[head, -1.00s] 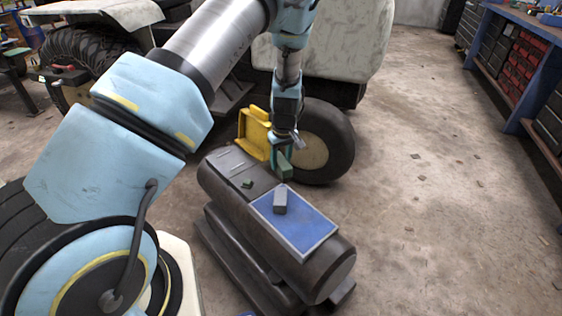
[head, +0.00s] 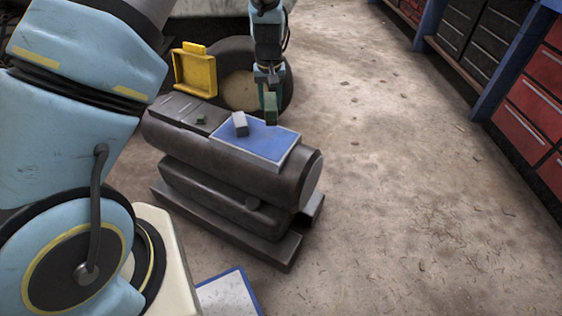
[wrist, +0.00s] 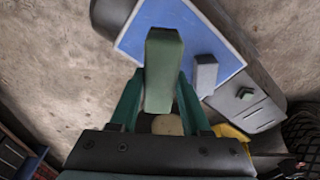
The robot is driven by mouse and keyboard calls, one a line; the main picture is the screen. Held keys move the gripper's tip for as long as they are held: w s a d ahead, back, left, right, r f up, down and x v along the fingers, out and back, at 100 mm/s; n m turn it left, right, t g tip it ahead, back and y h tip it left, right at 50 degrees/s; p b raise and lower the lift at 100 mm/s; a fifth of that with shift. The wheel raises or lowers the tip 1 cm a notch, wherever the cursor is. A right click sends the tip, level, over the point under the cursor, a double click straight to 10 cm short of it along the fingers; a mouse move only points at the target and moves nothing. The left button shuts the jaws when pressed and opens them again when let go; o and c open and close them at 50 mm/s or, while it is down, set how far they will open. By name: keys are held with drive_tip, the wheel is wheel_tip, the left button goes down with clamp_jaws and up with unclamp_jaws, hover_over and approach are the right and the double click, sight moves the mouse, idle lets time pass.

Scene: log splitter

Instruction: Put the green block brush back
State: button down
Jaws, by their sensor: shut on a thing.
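My gripper (head: 270,88) is shut on the green block brush (head: 270,108), which hangs below the fingers. In the wrist view the brush (wrist: 163,62) sits between the two green fingers (wrist: 160,98) and points away from the wrist. In the head view it appears at the far edge of a blue panel with a pale border (head: 262,148); I cannot tell whether it touches it. The panel lies on top of a dark cylindrical machine (head: 225,175). A grey block (head: 240,124) stands on the panel, left of the brush.
A small green piece (head: 200,119) lies on the machine, left of the panel. A yellow bracket (head: 195,72) and a wheel (head: 240,90) stand behind. A white panel with a blue edge (head: 228,294) is low in front. Drawer cabinets (head: 520,85) line the right; floor between is open.

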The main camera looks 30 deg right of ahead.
drive_tip(key=shift+s+d+m, duration=0.25)
drive_tip(key=shift+s+m, duration=0.05)
drive_tip(key=shift+s, duration=0.3)
wheel_tip(320, 180, down, 10)
drive_tip(key=shift+r+p, duration=0.15)
drive_tip(key=shift+p, duration=0.45)
drive_tip(key=shift+c, duration=1.8)
unclamp_jaws()
drive_tip(key=shift+f, duration=0.25)
